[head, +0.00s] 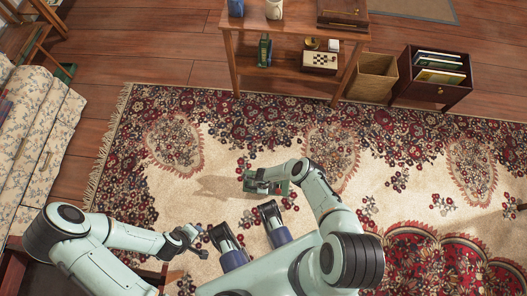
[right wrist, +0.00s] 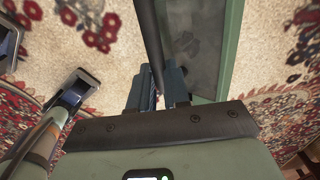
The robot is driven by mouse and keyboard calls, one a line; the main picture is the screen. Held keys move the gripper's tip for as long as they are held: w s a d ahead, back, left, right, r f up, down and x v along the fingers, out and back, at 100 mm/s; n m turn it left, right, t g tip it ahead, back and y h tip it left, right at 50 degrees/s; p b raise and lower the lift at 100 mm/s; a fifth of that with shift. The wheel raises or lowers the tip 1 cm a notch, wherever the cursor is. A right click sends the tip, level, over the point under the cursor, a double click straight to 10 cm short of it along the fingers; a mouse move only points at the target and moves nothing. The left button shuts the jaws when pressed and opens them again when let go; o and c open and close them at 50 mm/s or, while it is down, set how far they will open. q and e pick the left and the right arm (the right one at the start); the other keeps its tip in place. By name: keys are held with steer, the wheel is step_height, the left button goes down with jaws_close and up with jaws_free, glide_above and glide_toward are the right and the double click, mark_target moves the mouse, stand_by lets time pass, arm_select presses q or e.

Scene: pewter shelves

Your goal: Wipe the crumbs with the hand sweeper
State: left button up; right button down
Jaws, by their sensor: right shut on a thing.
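The hand sweeper (head: 249,182) is a green-edged thing with a dark grey face, held low over the cream middle of the patterned rug. It fills the upper middle of the right wrist view (right wrist: 195,38), where its dark handle and green edge show. My right gripper (head: 266,186) is shut on the sweeper; its fingers also show in the right wrist view (right wrist: 161,86). I cannot tell whether the sweeper touches the rug. My left gripper (head: 199,244) is open and empty over the rug at lower left. I cannot make out crumbs against the rug's pattern.
A wooden shelf table (head: 288,78) with boxes and books stands at the back. An open bin (head: 372,78) and a dark box of folders (head: 432,92) stand right of it. A floral sofa (head: 38,125) is at left. The rug (head: 225,160) between is clear.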

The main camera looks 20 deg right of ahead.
steer(key=shift+r, duration=0.15)
steer(key=shift+r+p, duration=1.2)
steer(key=shift+r, duration=0.25)
steer(key=shift+f, duration=0.1)
steer(key=shift+w, duration=0.1)
